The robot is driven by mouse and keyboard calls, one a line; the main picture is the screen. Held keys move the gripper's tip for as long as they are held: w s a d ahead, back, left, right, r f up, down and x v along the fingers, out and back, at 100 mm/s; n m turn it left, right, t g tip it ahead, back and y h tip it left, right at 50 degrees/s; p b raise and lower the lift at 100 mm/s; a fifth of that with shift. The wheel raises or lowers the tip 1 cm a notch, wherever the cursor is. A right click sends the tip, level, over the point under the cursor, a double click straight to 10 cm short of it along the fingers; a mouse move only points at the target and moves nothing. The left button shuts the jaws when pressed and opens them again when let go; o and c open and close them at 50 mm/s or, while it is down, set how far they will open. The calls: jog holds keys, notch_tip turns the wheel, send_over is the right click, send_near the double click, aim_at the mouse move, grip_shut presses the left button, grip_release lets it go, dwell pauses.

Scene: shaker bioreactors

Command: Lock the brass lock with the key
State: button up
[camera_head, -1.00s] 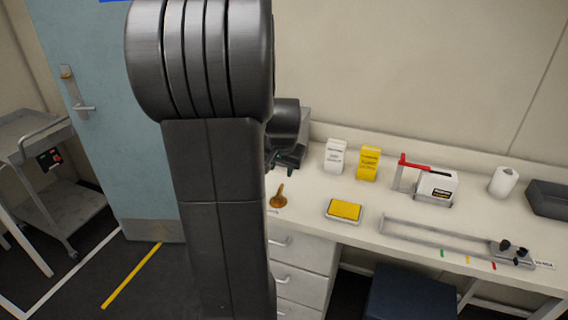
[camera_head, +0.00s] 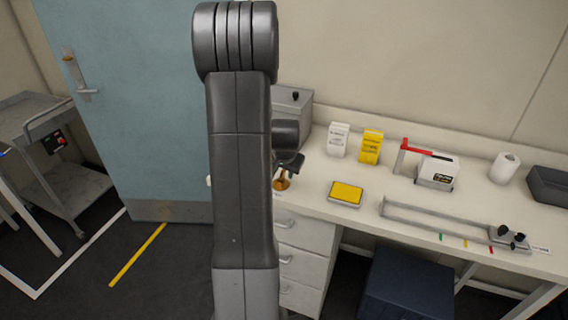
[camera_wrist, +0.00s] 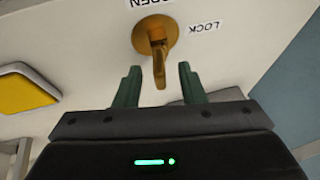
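The brass lock (camera_wrist: 157,30) is a round brass plate on the white bench top, and the key (camera_wrist: 158,65) stands out from it. Printed labels OPEN and LOCK sit beside the plate in the wrist view. My gripper (camera_wrist: 159,70) is open, with one green finger on each side of the key's end. I see no clear contact between fingers and key. In the head view the brass lock (camera_head: 281,184) is at the bench's left end, partly hidden by my gripper and arm.
A yellow pad (camera_head: 346,193) lies right of the lock. A white box (camera_head: 338,140) and a yellow box (camera_head: 370,147) stand behind. A grey box (camera_head: 293,105) is at the back left. A red-handled device (camera_head: 437,171) and a metal rail (camera_head: 440,222) are further right.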

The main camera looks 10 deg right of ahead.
jog(key=shift+w+f, duration=0.15)
jog(key=shift+f, duration=0.25)
